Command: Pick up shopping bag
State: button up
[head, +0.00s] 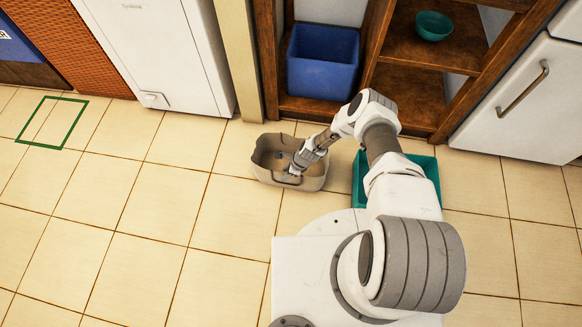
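The shopping bag (266,174) is a beige, open-topped bag standing on the tiled floor, left of the arm and in front of the shelving. A handle shows at its near side. My gripper (291,173) reaches down from the right, over and partly inside the bag's opening, close to the near handle. The fingertips are small and dark here, so I cannot tell whether they are open or shut, or whether they touch the handle.
A teal bin (420,164) stands on the floor right of the bag, partly behind my arm. A blue bin (322,62) and a green bowl (433,25) sit in the wooden shelving (412,92). A green square outline (52,122) marks the floor at left. The floor between is clear.

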jog(key=shift+x, duration=1.1)
grip_shut()
dwell(0.6)
